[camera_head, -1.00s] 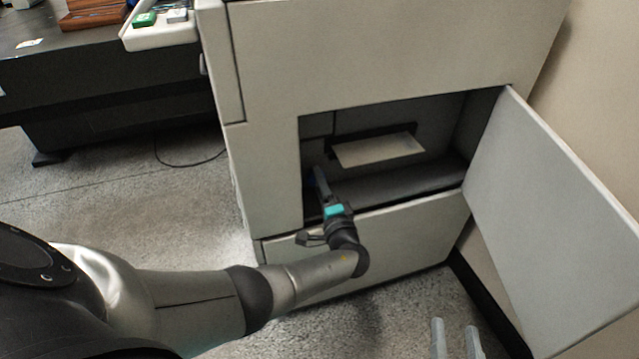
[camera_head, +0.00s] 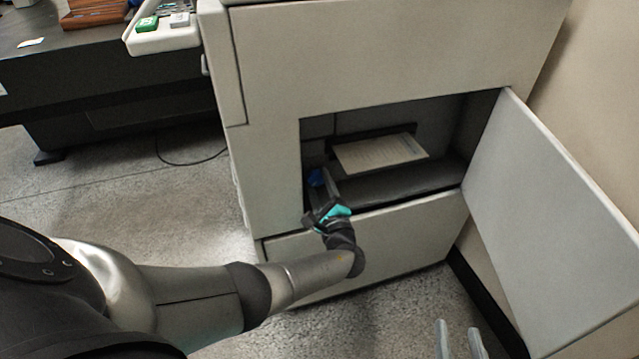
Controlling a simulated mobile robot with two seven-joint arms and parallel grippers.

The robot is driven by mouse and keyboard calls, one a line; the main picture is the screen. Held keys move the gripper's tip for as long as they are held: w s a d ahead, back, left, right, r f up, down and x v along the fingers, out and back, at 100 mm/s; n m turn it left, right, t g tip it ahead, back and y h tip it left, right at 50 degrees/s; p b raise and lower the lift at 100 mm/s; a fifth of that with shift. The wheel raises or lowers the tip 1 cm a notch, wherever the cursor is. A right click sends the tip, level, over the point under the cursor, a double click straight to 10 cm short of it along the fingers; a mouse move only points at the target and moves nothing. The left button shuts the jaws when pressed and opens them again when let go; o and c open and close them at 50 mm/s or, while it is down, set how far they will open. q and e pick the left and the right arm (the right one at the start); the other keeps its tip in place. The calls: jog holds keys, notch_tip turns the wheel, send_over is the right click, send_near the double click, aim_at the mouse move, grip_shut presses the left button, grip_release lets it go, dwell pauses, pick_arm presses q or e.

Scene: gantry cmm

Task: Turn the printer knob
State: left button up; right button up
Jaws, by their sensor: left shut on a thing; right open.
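The printer (camera_head: 360,50) is a large pale grey cabinet with its front compartment open. The teal-marked wrist sits just outside the opening. A sheet of paper (camera_head: 380,154) sticks out of a dark slot further in, to the right of the knob. My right gripper (camera_head: 459,340) is open and empty at the bottom edge, its two pale fingertips over the floor.
The compartment's door (camera_head: 550,210) stands swung open to the right, near the beige wall (camera_head: 600,100). A dark desk (camera_head: 90,60) with a white tray (camera_head: 160,38) stands at the back left. A cable (camera_head: 190,163) lies on the speckled floor.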

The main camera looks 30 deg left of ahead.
jog(key=shift+f, duration=0.1)
dwell(0.5)
pick_arm(q)
jog(key=o, duration=1.4)
jog(key=shift+c, duration=0.2)
jog(key=shift+p+v, duration=0.4)
jog(key=shift+v, duration=0.4)
jog(key=p+v, duration=0.1)
jog(key=v, duration=0.2)
jog(key=shift+s+d, duration=0.15)
jog(key=shift+d, duration=0.05)
jog(key=shift+p+v, duration=0.45)
jog(key=shift+v, duration=0.8)
pick_arm(e)
jog(key=shift+s+d+f+g+h, duration=0.15)
jog(key=shift+d+f+g+h, duration=0.2)
jog(key=shift+d+g, duration=0.45)
jog(key=shift+s+d+f+g+h, duration=0.25)
jog(key=shift+d+g+h, duration=0.2)
jog(key=shift+d+g, duration=0.35)
jog(key=shift+s+d+f+g+h, duration=0.1)
jog(key=shift+d+f+g+h, duration=0.3)
jog(key=shift+d+g, duration=0.35)
jog(key=shift+a, duration=0.1)
